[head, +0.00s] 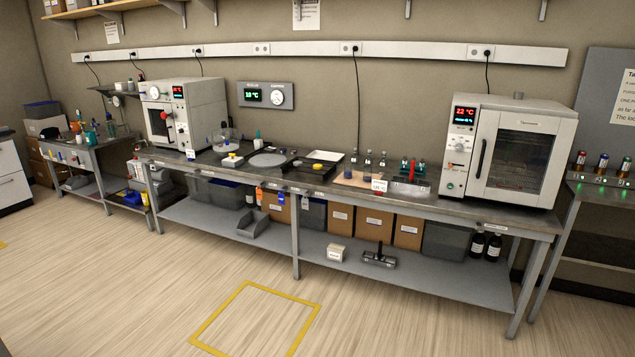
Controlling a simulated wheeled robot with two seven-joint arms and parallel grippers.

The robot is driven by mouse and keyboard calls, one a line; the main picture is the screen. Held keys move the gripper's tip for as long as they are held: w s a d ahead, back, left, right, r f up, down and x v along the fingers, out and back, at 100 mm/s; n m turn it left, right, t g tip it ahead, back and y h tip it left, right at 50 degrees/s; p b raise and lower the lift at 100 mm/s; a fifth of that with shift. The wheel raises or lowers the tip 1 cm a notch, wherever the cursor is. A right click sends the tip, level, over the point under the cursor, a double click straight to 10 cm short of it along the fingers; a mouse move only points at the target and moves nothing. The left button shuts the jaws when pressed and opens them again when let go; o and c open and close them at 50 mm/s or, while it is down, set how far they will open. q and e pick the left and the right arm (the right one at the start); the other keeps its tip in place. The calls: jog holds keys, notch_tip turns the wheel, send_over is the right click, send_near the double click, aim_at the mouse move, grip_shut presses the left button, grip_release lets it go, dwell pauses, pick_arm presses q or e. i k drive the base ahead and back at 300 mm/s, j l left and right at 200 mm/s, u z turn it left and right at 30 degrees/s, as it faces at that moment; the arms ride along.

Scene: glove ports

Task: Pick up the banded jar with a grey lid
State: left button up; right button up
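I cannot pick out a banded jar with a grey lid for certain at this distance. Small upright cylinders with coloured bands (602,163) stand on the stand at the far right, above green lights; I cannot tell whether they are jars. Several small dark bottles (368,161) stand on the long bench (330,186) near its middle. Two dark bottles with pale labels (478,245) stand on the lower shelf at the right. Neither of my grippers is in view.
A white oven (510,150) stands on the bench's right end, and another white oven (185,112) on its left part. Cardboard boxes (373,223) and grey bins (445,240) fill the lower shelf's back. The wooden floor (150,285) in front is clear, with a yellow outline (237,290).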

aim_at(368, 174)
jog(key=i+z, duration=0.1)
jog(key=i, duration=0.4)
jog(key=i+j+z, duration=0.1)
jog(key=i, duration=0.4)
jog(key=i+j, duration=0.1)
jog(key=i, duration=0.4)
jog(key=i+j+z, duration=0.15)
jog(key=i, duration=0.4)
jog(key=i+l, duration=0.1)
jog(key=i, duration=0.35)
jog(key=i+l, duration=0.1)
jog(key=i, duration=0.4)
